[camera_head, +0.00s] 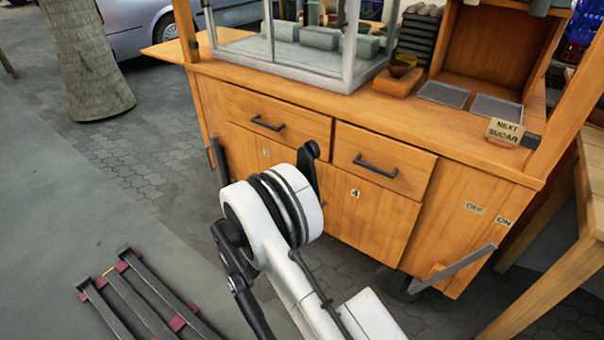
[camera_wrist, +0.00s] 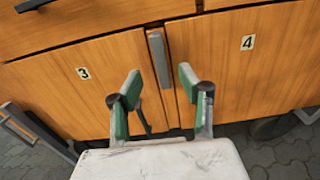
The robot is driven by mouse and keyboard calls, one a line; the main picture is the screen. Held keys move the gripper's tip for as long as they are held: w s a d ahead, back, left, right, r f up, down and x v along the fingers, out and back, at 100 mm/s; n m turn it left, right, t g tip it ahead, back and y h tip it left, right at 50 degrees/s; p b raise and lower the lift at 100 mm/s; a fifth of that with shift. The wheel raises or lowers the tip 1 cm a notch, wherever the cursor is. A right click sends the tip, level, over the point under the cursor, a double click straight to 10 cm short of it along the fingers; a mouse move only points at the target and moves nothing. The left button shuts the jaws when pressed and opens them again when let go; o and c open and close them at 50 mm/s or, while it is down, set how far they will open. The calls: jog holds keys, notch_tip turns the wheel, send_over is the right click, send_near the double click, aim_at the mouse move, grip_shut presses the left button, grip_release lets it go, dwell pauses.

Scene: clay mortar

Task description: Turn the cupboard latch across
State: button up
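In the wrist view, my gripper (camera_wrist: 161,82) is open, with its green-padded fingers apart in front of the cupboard's lower doors. A grey upright bar (camera_wrist: 158,58) at the seam between door 3 (camera_wrist: 85,78) and door 4 (camera_wrist: 245,75) shows in the gap between the fingers, apart from both in the picture. I cannot tell whether this bar is the latch or a handle. A dark slanted piece (camera_wrist: 143,117) shows beside the left finger, partly hidden. In the head view, my arm hides most of the seam of the cupboard (camera_head: 375,215), and the fingers are mostly hidden.
Drawers with dark handles (camera_head: 267,124) (camera_head: 375,166) sit above the doors. A grey slanted bar (camera_head: 453,268) sticks out at the cupboard's lower right. A wooden table (camera_head: 590,190) stands at the right. A metal rack (camera_head: 145,295) lies on the paving at lower left.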

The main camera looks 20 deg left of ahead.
jog(key=b+x, duration=0.1)
jog(key=x, duration=0.3)
jog(key=b+x, duration=0.1)
jog(key=x, duration=0.3)
jog(key=f+b+x, duration=0.1)
jog(key=x, duration=0.4)
jog(key=shift+a+b, duration=0.2)
jog(key=shift+b, duration=0.2)
grip_shut()
